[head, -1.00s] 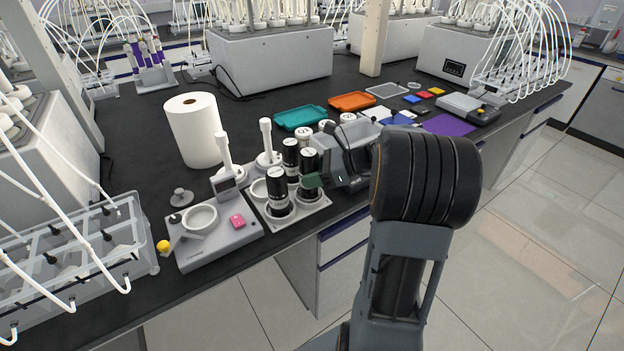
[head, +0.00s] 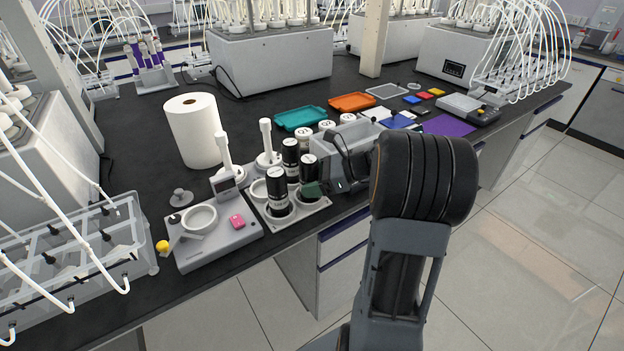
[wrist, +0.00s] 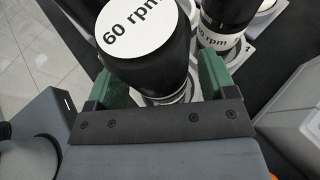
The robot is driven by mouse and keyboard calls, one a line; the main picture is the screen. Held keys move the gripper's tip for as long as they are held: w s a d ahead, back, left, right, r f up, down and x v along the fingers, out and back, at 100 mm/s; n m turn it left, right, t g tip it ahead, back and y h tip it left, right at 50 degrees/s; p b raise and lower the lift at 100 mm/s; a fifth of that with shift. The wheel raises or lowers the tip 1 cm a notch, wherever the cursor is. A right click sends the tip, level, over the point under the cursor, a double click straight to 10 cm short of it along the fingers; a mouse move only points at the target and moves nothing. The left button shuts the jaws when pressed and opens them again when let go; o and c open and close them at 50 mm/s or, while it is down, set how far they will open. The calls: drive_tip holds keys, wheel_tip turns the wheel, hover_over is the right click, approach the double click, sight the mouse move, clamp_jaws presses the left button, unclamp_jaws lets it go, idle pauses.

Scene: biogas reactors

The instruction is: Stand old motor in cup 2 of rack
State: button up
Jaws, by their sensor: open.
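A black motor with a white top reading 60 rpm (wrist: 140,28) stands between the two green fingers of my gripper (wrist: 158,80) in the wrist view. In the head view this motor (head: 308,167) is upright at the right cup of the grey rack (head: 318,207), and my gripper (head: 313,188) reaches it from the right. The fingers are open around it. Its base sits low at the cup; the cup's number is hidden. Two other black motors stand in the rack, one in front (head: 278,190) and one behind (head: 291,158).
A grey device with a white ring and pink block (head: 237,221) is left of the rack. White stirrer-like pieces (head: 267,145) and a paper roll (head: 193,130) stand behind. Several white-topped cylinders (head: 327,127) stand just beyond my gripper. The bench's front edge is close.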

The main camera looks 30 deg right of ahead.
drive_tip(key=shift+r, duration=0.1)
drive_tip(key=shift+s+d+r, duration=0.1)
drive_tip(key=shift+d+r, duration=0.05)
drive_tip(key=shift+r, duration=0.05)
drive_tip(key=p+v, duration=0.1)
drive_tip(key=v, duration=1)
drive_tip(key=shift+s+d, duration=0.15)
drive_tip(key=shift+d, duration=0.05)
drive_tip(key=s+a+f+n+g+h+p, duration=0.3)
drive_tip(key=s+a+f+n+g+h, duration=0.3)
drive_tip(key=n, duration=0.4)
drive_tip(key=s+a+r+n+t+h+p, duration=0.1)
drive_tip(key=s+a+r+n+h+p, duration=0.1)
drive_tip(key=a+r+n, duration=0.3)
drive_tip(key=s+a+r+n+t+h+p, duration=0.1)
drive_tip(key=s+a+r+n+h+p, duration=0.1)
drive_tip(key=a+n, duration=0.6)
wheel_tip(320, 180, up, 4)
drive_tip(key=shift+a+f+n+h+p, duration=0.15)
drive_tip(key=shift+a+n+h+p, duration=0.2)
drive_tip(key=shift+n+h+p, duration=0.65)
